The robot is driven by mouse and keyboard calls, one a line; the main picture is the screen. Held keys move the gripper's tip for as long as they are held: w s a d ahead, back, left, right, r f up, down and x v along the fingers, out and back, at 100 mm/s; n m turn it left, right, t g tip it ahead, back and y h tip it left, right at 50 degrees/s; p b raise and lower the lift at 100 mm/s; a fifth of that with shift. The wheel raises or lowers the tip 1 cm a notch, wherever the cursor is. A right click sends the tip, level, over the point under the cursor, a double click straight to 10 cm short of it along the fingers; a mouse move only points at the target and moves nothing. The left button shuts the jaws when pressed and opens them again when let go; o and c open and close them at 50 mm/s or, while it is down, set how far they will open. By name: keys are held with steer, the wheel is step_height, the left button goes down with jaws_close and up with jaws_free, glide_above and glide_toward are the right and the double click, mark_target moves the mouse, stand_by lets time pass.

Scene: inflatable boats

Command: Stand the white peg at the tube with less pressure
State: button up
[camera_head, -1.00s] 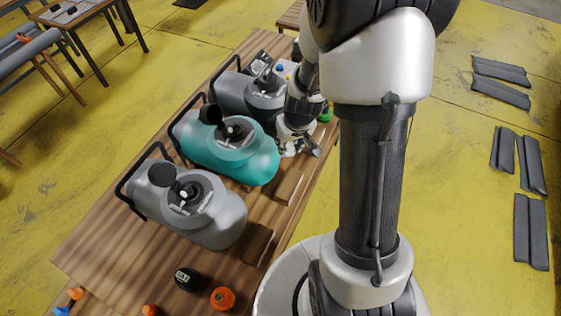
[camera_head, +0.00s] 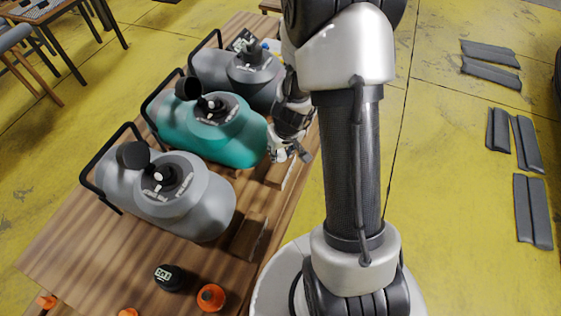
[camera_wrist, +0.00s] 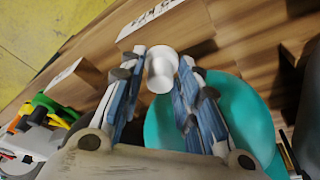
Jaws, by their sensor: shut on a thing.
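In the wrist view my gripper (camera_wrist: 163,62) is shut on the white peg (camera_wrist: 161,70), a small pale cylinder with a wider round end, held above the table. In the head view my gripper (camera_head: 290,152) is beside the right end of the teal tube (camera_head: 235,145), and the peg is too small to make out. The teal tube also shows in the wrist view (camera_wrist: 240,110). A near grey tube (camera_head: 205,205) and a far grey tube (camera_head: 255,85) lie on either side of it. Each tube has a dark valve with an open cap. Pressure readings are not legible.
Wooden blocks stand at the tubes' right ends, one by the near grey tube (camera_head: 248,238). White lettered labels (camera_wrist: 150,15) show in the wrist view. A black cap (camera_head: 169,277) and an orange cap (camera_head: 211,297) sit on the wooden table (camera_head: 75,240). Green and orange items (camera_wrist: 40,120) lie lower left.

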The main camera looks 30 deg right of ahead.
mark_target(280, 158)
steer(key=shift+f+b, duration=1.8)
steer(key=shift+f, duration=0.25)
steer(key=shift+f, duration=0.2)
steer(key=o, duration=0.9)
steer(key=shift+c, duration=0.2)
